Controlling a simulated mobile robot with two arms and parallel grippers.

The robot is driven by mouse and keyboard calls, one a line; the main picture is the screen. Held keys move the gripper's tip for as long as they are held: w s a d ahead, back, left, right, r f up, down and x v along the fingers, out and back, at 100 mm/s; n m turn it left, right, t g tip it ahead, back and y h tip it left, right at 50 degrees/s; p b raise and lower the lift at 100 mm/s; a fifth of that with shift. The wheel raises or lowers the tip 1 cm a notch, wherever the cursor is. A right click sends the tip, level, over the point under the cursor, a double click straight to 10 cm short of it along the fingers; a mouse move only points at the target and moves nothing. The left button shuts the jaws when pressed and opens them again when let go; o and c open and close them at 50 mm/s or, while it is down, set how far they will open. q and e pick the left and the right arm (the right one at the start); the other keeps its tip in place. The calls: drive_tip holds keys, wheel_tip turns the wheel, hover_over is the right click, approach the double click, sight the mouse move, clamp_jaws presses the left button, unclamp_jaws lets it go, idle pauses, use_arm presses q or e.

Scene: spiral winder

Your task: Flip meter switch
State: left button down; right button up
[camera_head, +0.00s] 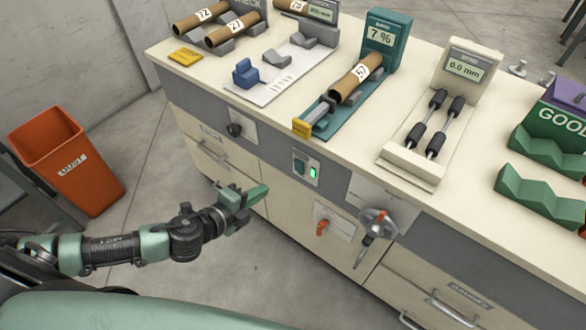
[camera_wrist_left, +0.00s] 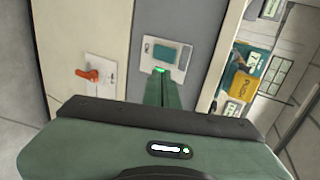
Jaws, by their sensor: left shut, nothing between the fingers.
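The switch panel (camera_head: 306,168) is a small grey plate on the front of the cabinet, with a dark window and a green-lit switch (camera_head: 313,172). In the left wrist view the panel (camera_wrist_left: 162,55) stands just beyond my fingertips, and the green light (camera_wrist_left: 159,70) shows at their end. My left gripper (camera_head: 258,192) is shut and empty, in front of the cabinet, left of and below the switch. Its closed fingers (camera_wrist_left: 161,90) point at the panel; whether they touch it I cannot tell. The teal meter (camera_head: 385,40) on the counter reads "7 %". My right gripper is not in view.
A red switch on a white plate (camera_head: 328,225) and a crank (camera_head: 378,222) sit on the cabinet front to the right. A black knob (camera_head: 234,130) is to the left. An orange bin (camera_head: 68,160) stands on the floor. Brown tubes (camera_head: 355,80) lie on the counter.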

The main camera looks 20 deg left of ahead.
use_arm(q)
drive_tip(key=shift+d+r, duration=0.1)
drive_tip(key=shift+r, duration=0.1)
approach(298, 164)
wheel_tip(298, 164, down, 3)
drive_tip(key=w, duration=0.1)
drive_tip(key=shift+w+d+p, duration=0.3)
drive_tip(key=shift+w+p, duration=0.05)
drive_tip(key=shift+w, duration=0.4)
drive_tip(key=shift+w+d+p, duration=0.3)
drive_tip(key=shift+w, duration=0.4)
drive_tip(key=shift+w+d+p, duration=0.35)
drive_tip(key=shift+w, duration=0.4)
